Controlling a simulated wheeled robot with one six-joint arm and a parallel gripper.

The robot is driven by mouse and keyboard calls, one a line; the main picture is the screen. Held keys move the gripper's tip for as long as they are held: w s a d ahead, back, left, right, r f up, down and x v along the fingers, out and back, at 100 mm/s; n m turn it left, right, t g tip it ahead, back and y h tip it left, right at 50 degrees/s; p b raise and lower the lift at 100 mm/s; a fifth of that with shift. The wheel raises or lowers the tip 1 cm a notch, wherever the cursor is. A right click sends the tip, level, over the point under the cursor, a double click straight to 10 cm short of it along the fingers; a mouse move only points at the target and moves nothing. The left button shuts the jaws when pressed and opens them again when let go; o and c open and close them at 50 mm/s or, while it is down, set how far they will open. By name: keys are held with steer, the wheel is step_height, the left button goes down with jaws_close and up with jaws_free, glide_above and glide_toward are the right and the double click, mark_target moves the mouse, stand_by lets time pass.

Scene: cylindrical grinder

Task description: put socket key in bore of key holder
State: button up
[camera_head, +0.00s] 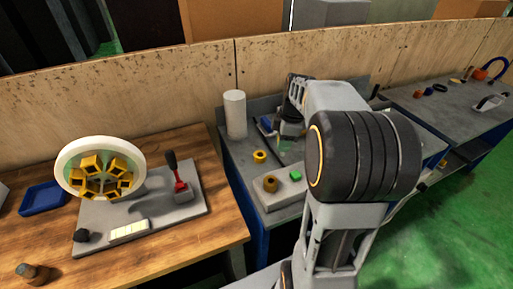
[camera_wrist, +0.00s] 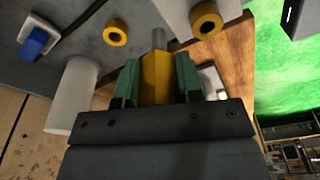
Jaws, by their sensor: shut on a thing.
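My gripper (camera_wrist: 157,82) is shut on the socket key (camera_wrist: 156,70), between two green fingers. The key has a yellow body, and its grey shaft points away from the gripper. In the head view my gripper is mostly hidden behind my arm. A yellow ring with a dark bore (camera_head: 270,183) sits on a grey block; it looks like the key holder. In the wrist view this ring (camera_wrist: 206,20) is beyond the key's tip and to the right, apart from it. A second yellow ring (camera_head: 259,156) lies on the bench top; it also shows in the wrist view (camera_wrist: 116,33).
A white cylinder (camera_head: 235,113) stands at the bench's back left. A green button (camera_head: 295,174) is on the grey block. A blue part (camera_head: 266,123) lies at the back. The wooden table (camera_head: 150,265) at left holds a wheel-like fixture (camera_head: 100,168) and a red-and-black lever (camera_head: 179,180).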

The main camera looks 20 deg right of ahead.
steer(key=w+f+p, duration=0.1)
steer(key=w+f, duration=0.2)
steer(key=w, duration=0.1)
steer(key=w+a+f, duration=0.1)
steer(key=w+f, duration=0.2)
steer(key=w, duration=0.1)
steer(key=w+a+f+p, duration=0.1)
steer(key=w+f, duration=0.2)
steer(key=w, duration=0.1)
steer(key=shift+a+p, duration=0.2)
steer(key=shift+p, duration=0.15)
steer(key=shift+w+f, duration=0.15)
steer(key=shift+f, duration=1.45)
steer(key=shift+f, duration=0.1)
steer(key=shift+f, duration=0.15)
steer(key=o, duration=0.9)
steer(key=shift+o, duration=0.2)
